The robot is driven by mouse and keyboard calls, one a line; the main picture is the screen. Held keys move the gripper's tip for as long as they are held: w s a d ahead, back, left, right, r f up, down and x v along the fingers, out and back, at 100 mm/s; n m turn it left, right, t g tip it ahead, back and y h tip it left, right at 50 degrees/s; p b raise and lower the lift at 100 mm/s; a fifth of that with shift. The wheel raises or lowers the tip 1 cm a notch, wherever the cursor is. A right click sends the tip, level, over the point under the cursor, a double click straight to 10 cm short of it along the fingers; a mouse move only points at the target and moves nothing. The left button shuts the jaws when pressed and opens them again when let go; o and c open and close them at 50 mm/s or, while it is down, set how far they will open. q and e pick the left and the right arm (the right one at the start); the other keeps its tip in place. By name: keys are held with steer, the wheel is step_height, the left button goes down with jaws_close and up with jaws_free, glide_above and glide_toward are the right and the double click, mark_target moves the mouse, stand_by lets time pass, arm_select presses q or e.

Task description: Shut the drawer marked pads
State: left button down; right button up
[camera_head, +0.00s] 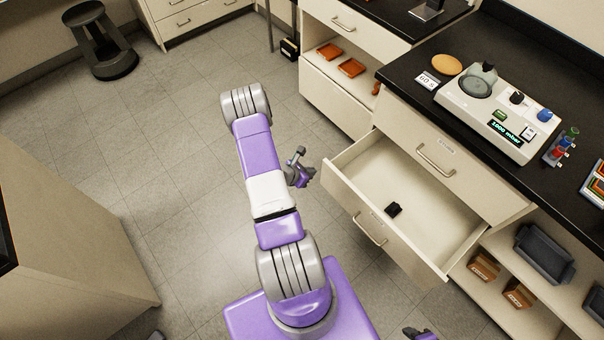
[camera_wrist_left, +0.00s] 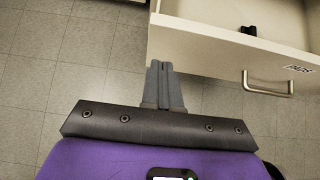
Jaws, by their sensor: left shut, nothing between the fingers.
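The drawer marked pads (camera_head: 335,191) is pulled well out of the bench in the head view. Its front has a bar handle (camera_head: 370,230); the PADS label (camera_wrist_left: 298,69) and handle (camera_wrist_left: 268,87) show in the left wrist view. A small black object (camera_head: 393,210) lies inside the drawer. My left gripper (camera_head: 299,153) is shut and empty, beside the drawer's front left corner. In the left wrist view its fingertips (camera_wrist_left: 159,68) overlap the left end of the drawer front; contact cannot be told. Part of my right gripper (camera_head: 420,333) shows at the bottom edge.
A closed drawer (camera_head: 437,158) sits above the open one. The black bench top (camera_head: 420,70) carries a white instrument (camera_head: 490,118), vials and an orange disc. Open shelves with boxes (camera_head: 484,266) and a grey tray (camera_head: 544,254) lie right.

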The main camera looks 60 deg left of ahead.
mark_target(326, 165)
arm_select(q)
steer(key=w, duration=0.3)
steer(key=w+a+f, duration=0.1)
steer(key=w, duration=0.1)
steer(key=shift+a+b, duration=0.1)
steer(key=shift+b, duration=0.3)
arm_select(e)
steer(key=shift+f, duration=0.55)
